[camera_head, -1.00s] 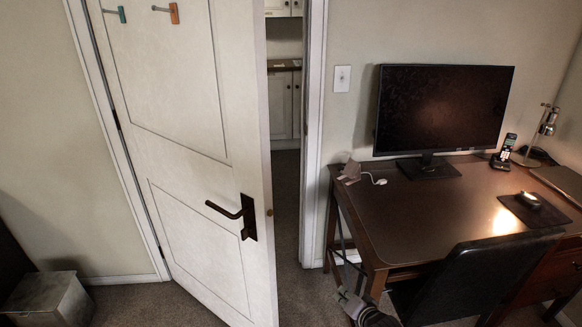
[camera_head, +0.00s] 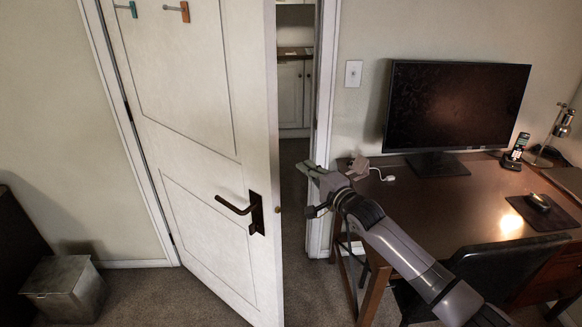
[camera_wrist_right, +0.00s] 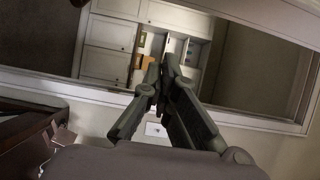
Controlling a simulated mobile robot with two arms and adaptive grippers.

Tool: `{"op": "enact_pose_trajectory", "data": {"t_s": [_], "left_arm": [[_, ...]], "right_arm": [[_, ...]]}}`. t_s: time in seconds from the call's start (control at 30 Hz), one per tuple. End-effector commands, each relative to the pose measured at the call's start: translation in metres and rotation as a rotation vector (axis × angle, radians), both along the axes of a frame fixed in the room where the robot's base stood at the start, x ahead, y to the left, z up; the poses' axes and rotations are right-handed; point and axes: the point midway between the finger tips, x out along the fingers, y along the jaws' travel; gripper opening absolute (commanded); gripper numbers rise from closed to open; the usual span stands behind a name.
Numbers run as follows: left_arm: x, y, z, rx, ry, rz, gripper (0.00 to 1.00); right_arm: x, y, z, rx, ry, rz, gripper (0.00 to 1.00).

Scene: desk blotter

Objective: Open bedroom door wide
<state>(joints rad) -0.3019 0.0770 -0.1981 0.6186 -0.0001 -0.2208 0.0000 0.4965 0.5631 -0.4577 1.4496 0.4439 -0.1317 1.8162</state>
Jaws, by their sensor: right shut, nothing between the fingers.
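The white bedroom door (camera_head: 205,190) stands partly open, hinged on its left side, with a gap between its right edge and the frame (camera_head: 325,110). Its dark lever handle (camera_head: 250,213) is near that right edge. My right gripper (camera_head: 312,172) is in the head view just right of the door's edge, in front of the doorway, apart from the handle. In the right wrist view the fingers (camera_wrist_right: 162,68) are together and empty, pointing at the doorway. My left gripper is not in view.
A desk (camera_head: 440,205) with a monitor (camera_head: 457,105) and a black chair (camera_head: 480,275) stands right of the doorway, under and beside my right arm. A grey bin (camera_head: 65,290) is at the lower left. White cabinets (camera_wrist_right: 108,45) show beyond the doorway. The carpet before the door is clear.

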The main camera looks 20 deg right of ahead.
Motion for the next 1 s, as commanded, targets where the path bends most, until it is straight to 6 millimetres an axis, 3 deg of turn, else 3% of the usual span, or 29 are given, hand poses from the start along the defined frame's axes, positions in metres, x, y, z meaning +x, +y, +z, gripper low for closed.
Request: {"op": "enact_pose_trajectory", "data": {"t_s": [0.3, 0.6, 1.0], "left_arm": [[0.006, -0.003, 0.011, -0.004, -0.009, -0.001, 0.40], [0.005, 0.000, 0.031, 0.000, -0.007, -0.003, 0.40], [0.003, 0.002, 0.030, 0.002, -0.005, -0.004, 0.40]], "right_arm": [[0.037, 0.015, 0.002, 0.001, 0.001, 0.002, 0.00], [0.016, 0.041, 0.001, 0.000, 0.002, 0.001, 0.00], [0.013, 0.043, -0.001, -0.001, 0.001, 0.000, 0.00]]}}
